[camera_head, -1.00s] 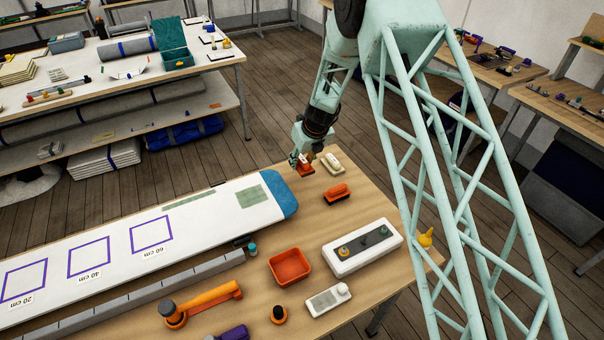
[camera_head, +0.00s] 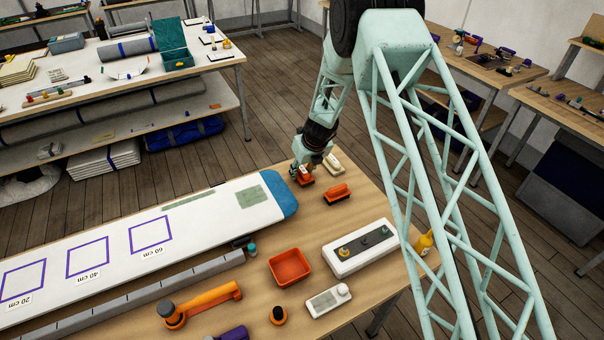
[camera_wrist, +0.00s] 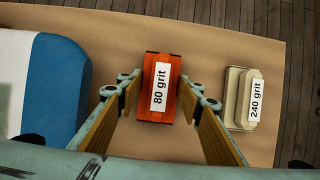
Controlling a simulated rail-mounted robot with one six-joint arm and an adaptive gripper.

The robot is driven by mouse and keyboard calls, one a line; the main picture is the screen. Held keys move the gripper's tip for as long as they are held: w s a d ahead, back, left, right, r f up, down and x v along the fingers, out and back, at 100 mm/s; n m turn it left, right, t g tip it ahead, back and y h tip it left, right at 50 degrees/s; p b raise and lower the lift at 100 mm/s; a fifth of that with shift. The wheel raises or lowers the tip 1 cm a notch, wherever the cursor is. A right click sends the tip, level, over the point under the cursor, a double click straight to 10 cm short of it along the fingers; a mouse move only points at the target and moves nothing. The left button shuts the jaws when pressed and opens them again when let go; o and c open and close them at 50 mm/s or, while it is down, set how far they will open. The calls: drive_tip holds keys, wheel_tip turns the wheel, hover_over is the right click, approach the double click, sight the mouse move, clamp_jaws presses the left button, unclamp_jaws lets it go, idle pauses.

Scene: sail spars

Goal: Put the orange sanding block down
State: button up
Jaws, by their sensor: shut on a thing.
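The orange sanding block (camera_head: 306,182) has a white "80 grit" label, which is readable in the wrist view (camera_wrist: 161,100). My gripper (camera_head: 303,171) is shut on it, with one finger along each long side in the wrist view (camera_wrist: 160,108). The block is at the far end of the wooden table, low over or on the top; I cannot tell whether it touches. A cream sanding block (camera_head: 332,162) labelled "240 grit" lies just to its right, apart from it, and also shows in the wrist view (camera_wrist: 241,98).
A second orange block-like tool (camera_head: 337,193) lies nearer on the table (camera_head: 345,220). The blue-ended white board (camera_head: 215,215) is close on the left. An orange tray (camera_head: 289,268) and a white box (camera_head: 361,247) stand nearer. Bare wood surrounds the held block.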

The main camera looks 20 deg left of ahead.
drive_tip(key=shift+f, duration=0.3)
drive_tip(key=shift+f, duration=0.2)
drive_tip(key=o, duration=0.8)
drive_tip(key=shift+r, duration=0.15)
drive_tip(key=shift+v, duration=6)
